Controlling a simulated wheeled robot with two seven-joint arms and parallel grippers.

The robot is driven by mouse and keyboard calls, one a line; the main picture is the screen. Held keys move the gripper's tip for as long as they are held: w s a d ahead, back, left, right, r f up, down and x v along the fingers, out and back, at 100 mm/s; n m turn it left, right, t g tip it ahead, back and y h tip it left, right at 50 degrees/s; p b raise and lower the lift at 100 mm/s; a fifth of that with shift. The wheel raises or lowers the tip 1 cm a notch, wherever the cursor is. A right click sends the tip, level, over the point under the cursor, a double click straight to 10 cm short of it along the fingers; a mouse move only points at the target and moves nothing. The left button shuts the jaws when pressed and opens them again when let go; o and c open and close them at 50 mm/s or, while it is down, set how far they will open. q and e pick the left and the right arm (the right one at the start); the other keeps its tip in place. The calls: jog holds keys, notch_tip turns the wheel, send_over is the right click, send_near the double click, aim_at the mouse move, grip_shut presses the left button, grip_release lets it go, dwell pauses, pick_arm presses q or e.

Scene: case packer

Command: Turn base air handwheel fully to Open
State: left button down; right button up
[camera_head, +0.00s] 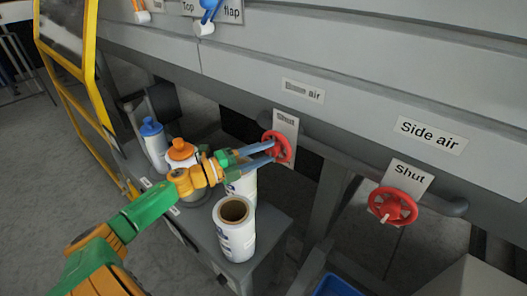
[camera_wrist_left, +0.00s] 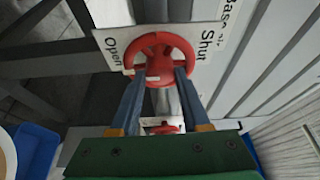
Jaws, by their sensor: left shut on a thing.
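The red base air handwheel (camera_head: 277,146) sits on the machine's front below a partly worn label ending in "air" (camera_head: 303,90). A white plate behind it reads "Shut" at its top. In the left wrist view the wheel (camera_wrist_left: 165,48) is centred, with "Open" on the left of the plate (camera_wrist_left: 114,50) and "Shut" on the right. My left gripper (camera_head: 268,151) reaches in from the left, its two blue-grey fingers shut on the wheel. In the left wrist view the fingertips (camera_wrist_left: 160,72) meet the wheel's near rim. My right gripper is out of view.
A second red handwheel (camera_head: 392,206) with a "Shut" plate is at right, under the "Side air" label (camera_head: 431,134). Film rolls (camera_head: 234,232), a blue-topped bottle (camera_head: 153,140) and an orange-topped bottle (camera_head: 181,152) stand on a grey bench below my arm. A yellow frame (camera_head: 72,70) is at left.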

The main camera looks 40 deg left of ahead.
pick_arm(q)
jog(key=shift+m, duration=0.3)
jog(key=shift+c, duration=1.9)
grip_release()
jog(key=shift+s+a+f, duration=0.1)
jog(key=shift+s+a, duration=0.1)
jog(key=shift+s, duration=0.1)
jog(key=v, duration=0.6)
jog(key=shift+s, duration=0.15)
jog(key=shift+a, duration=0.1)
